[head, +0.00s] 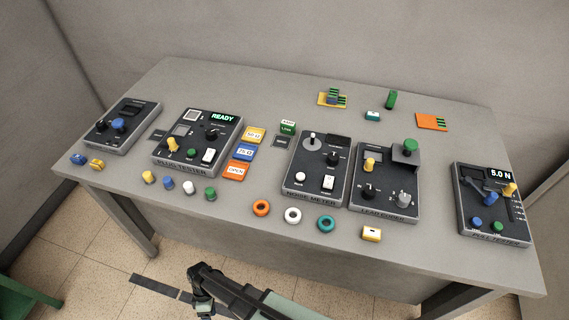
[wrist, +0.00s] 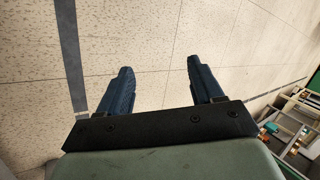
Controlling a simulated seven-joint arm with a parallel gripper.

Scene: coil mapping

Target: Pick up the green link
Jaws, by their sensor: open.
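A small green block (head: 288,128) marked "LINK" with a white top label sits on the grey table, just above the left side of the noise meter. It stands beside the yellow, blue and orange labelled blocks. My gripper (wrist: 158,70) is open and empty in the wrist view, with only tiled floor between its fingers. In the head view my arm is at the bottom edge, in front of the table and well away from the green block. The wrist view does not show the green block.
The plug tester (head: 183,165) lies left of the green block and the noise meter (head: 300,190) below it. A yellow block (head: 254,135) is close on its left. Another green upright block (head: 391,99) stands at the back. The table behind the green block is clear.

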